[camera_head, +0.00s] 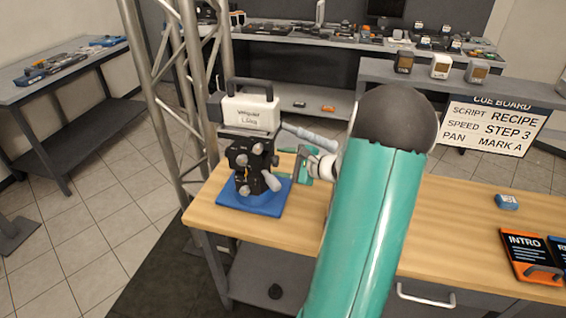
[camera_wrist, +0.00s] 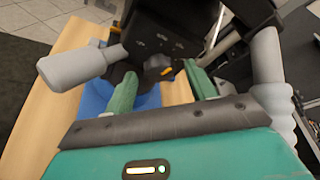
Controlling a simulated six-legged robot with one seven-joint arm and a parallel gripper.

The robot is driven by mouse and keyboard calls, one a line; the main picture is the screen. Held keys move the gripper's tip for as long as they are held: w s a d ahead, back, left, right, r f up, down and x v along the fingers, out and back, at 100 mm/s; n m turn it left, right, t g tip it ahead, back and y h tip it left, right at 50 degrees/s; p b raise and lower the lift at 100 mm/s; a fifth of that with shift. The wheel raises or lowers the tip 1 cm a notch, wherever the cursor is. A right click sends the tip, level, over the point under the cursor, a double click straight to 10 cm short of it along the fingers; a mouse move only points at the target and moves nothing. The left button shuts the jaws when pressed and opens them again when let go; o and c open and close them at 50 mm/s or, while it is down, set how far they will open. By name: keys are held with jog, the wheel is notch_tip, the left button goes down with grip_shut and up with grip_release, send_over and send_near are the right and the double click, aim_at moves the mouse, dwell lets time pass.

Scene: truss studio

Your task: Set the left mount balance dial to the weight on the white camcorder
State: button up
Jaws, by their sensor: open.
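The white camcorder (camera_head: 250,112) with a black top handle sits on a black mount (camera_head: 254,155); the lettering on its side is too small to read surely. The mount stands on a blue base plate (camera_head: 235,200) and carries several grey knobs, one of them low on its front (camera_head: 244,189). My gripper (camera_head: 284,163) is at the mount's right side. In the wrist view its two green fingers (camera_wrist: 163,86) are apart, with a small grey knob (camera_wrist: 157,62) and an orange piece beyond the gap. I cannot tell which knob is the balance dial; its scale is not visible.
A grey pan handle (camera_head: 310,134) sticks out right of the mount, above my gripper; a grey knob lever (camera_wrist: 75,70) is close to the left finger. A metal truss (camera_head: 170,80) rises at left. The wooden bench (camera_head: 440,220) is clear in the middle.

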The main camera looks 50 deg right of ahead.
jog(key=shift+c, duration=0.3)
jog(key=c, duration=0.9)
jog(key=m+g+y, duration=0.1)
jog(key=m, duration=0.1)
jog(key=shift+w+d+m+y, duration=0.1)
jog(key=shift+m+y, duration=0.2)
jog(key=shift+d+r+m+g+y, duration=0.1)
jog(key=shift+m+g+y, duration=0.55)
jog(key=shift+m, duration=0.65)
jog(key=o, duration=1)
jog(key=shift+c, duration=0.2)
